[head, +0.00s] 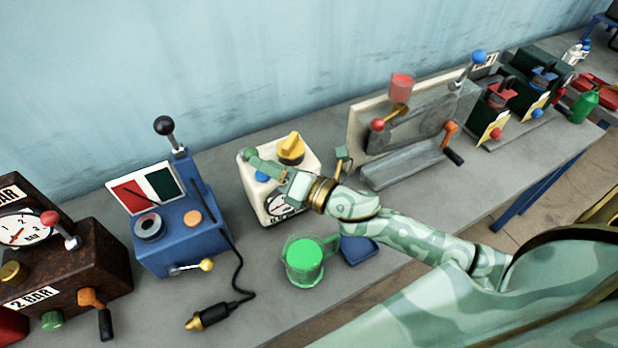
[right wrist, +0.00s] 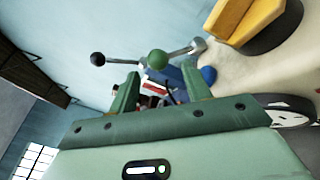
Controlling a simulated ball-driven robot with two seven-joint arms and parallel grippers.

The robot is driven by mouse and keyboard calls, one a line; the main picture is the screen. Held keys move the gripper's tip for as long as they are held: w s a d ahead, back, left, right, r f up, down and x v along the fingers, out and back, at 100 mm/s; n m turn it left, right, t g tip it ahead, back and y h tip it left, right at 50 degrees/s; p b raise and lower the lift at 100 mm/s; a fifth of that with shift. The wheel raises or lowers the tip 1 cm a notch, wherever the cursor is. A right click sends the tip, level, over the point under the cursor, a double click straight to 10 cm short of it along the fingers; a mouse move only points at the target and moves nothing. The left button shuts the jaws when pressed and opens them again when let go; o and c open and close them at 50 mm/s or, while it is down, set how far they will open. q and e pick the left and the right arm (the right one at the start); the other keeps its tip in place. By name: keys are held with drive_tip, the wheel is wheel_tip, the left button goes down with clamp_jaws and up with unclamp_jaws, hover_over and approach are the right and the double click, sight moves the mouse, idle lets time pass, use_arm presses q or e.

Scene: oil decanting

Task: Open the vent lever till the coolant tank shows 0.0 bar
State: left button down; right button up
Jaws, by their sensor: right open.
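A white tank (head: 258,195) with a yellow cap (head: 291,148) and a round gauge (head: 279,204) stands mid-bench. No name is readable on it and the gauge is partly covered by my arm, so its reading cannot be told. In the right wrist view, a grey lever with a green ball knob (right wrist: 157,59) reaches out by the white tank (right wrist: 285,80). My right gripper (head: 272,170) is over the tank; in its wrist view the jaws (right wrist: 160,82) are open, with the green knob just beyond and between the fingertips. My left gripper is out of view.
A blue device (head: 185,245) with a black-knobbed lever stands left of the tank, a brown gauge box (head: 105,262) further left. A green-filled jug (head: 304,258) is in front. A grey panel rig (head: 410,125) stands right. A black cable lies on the bench.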

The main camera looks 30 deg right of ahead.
drive_tip(key=b+v, duration=0.1)
drive_tip(key=v, duration=1)
drive_tip(key=shift+d+r+b, duration=0.3)
drive_tip(key=shift+d, duration=0.15)
